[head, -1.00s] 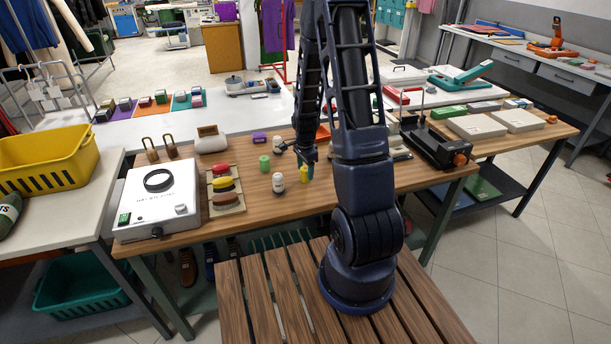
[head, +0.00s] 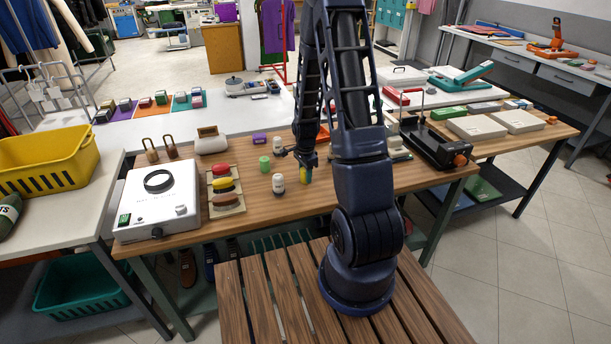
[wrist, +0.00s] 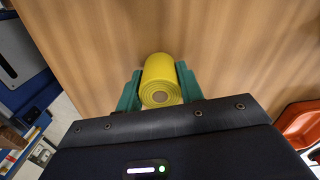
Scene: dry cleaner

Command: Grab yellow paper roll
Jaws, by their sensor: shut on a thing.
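The yellow paper roll (head: 305,176) stands on the wooden table, just under my gripper (head: 306,168) in the head view. In the wrist view the yellow roll (wrist: 160,78) sits between the two green fingers of my gripper (wrist: 160,90), its round end with the core hole facing the camera. The fingers are shut on its two sides. Whether its base still touches the table is hard to tell.
An orange tray (wrist: 304,124) lies to the right in the wrist view. A white device (head: 158,200) stands on the table's left.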

